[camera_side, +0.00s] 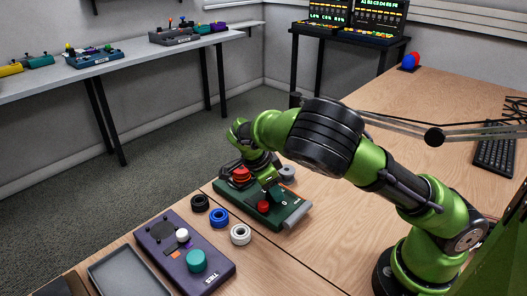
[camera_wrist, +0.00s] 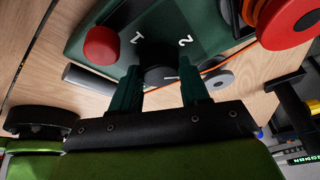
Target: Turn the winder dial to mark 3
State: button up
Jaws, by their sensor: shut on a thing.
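The winder is a dark green box, seen at the middle of the side view (camera_side: 288,213) and at the top of the wrist view (camera_wrist: 85,25). Its black dial (camera_wrist: 158,73) sits near marks 1 and 2 in the wrist view. A short pale line shows on the dial; which mark it points to I cannot tell. Mark 3 does not show. My gripper (camera_wrist: 161,84) is shut on the dial, one dark green finger on each side. In the side view my gripper (camera_side: 264,188) is over the winder and hides the dial.
On the winder are a red knob (camera_wrist: 102,45) and a red spool (camera_wrist: 288,22) with orange cable. Black (camera_side: 200,202), blue (camera_side: 219,217) and white (camera_side: 240,234) rings lie left of it. A purple box (camera_side: 210,275) and grey tray (camera_side: 128,272) stand nearer the front.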

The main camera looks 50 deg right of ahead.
jog(key=m+g, duration=0.1)
jog(key=m, duration=0.1)
jog(key=m+y, duration=0.1)
jog(key=m, duration=0.2)
jog(key=shift+w+g, duration=0.2)
jog(key=shift+g, duration=0.2)
jog(key=shift+d+m+g+y, duration=0.1)
jog(key=shift+m+g+y, duration=0.3)
jog(key=shift+m, duration=0.9)
jog(key=shift+m+g+y, duration=0.1)
jog(key=shift+m+y, duration=0.5)
jog(key=shift+m, duration=0.7)
jog(key=o, duration=1.1)
jog(key=shift+c, duration=0.2)
jog(key=v, duration=1.7)
